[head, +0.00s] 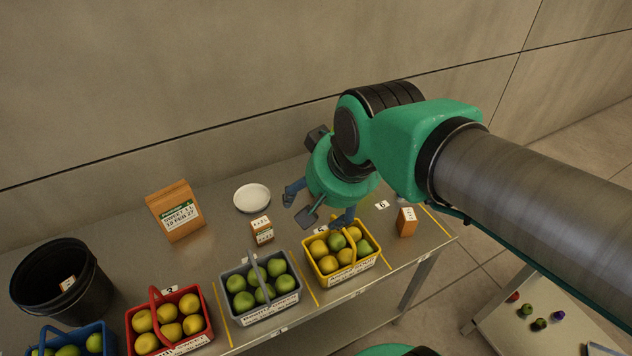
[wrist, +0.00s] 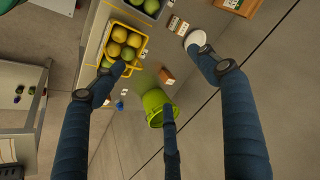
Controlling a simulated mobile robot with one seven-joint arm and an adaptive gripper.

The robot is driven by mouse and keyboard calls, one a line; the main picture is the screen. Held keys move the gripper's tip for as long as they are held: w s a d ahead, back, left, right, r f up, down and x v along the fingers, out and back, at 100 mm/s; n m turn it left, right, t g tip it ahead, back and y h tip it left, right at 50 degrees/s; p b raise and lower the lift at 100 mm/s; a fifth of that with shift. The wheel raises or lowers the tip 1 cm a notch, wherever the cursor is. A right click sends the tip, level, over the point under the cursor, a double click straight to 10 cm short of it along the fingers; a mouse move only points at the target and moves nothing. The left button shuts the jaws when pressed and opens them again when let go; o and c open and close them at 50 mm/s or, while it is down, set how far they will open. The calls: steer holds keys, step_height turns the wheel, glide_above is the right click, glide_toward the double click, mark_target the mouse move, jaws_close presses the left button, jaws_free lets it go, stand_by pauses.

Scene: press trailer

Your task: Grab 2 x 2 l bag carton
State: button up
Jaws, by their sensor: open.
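Two small brown cartons stand on the steel table. One (head: 262,230) stands behind the grey basket, with a white printed label too small to read surely; it also shows in the wrist view (wrist: 177,25). The other (head: 406,222) stands right of the yellow basket; it also shows in the wrist view (wrist: 166,77). I cannot tell which is the 2 x 2 l bag carton. My gripper (head: 318,210) is open and empty, its fingers spread above the table between the two cartons. The fingers also show in the wrist view (wrist: 160,85).
Yellow (head: 340,257), grey (head: 260,291) and red (head: 170,320) fruit baskets line the front edge, with a blue one (head: 70,340) at left. A white plate (head: 252,198), large brown bag (head: 176,211) and black bin (head: 62,282) stand behind. A green bucket (wrist: 157,105) shows in the wrist view.

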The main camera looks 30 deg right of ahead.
steer(key=w+d+f+m+p, duration=0.3)
steer(key=w+m, duration=0.5)
steer(key=w, duration=0.3)
steer(key=w+d+f+m+p, duration=0.2)
steer(key=w+d+f+m, duration=0.1)
steer(key=w+m, duration=0.65)
steer(key=w+d+f+m+p, duration=0.1)
steer(key=w+d+f+m, duration=0.3)
steer(key=f+m, duration=0.1)
steer(key=w+d+f+m+p, duration=0.2)
steer(key=w+d+f+m, duration=0.2)
steer(key=f, duration=0.4)
steer(key=w+d+f+m+g+p, duration=0.1)
steer(key=w+d+f+m+p, duration=0.1)
steer(key=w+d+f+m, duration=0.2)
step_height(320, 180, down, 2)
steer(key=shift+w+f+m, duration=0.25)
steer(key=shift+w+m, duration=0.35)
steer(key=shift+m, duration=0.55)
steer(key=shift+b+x, duration=1)
steer(key=shift+x, duration=3.3)
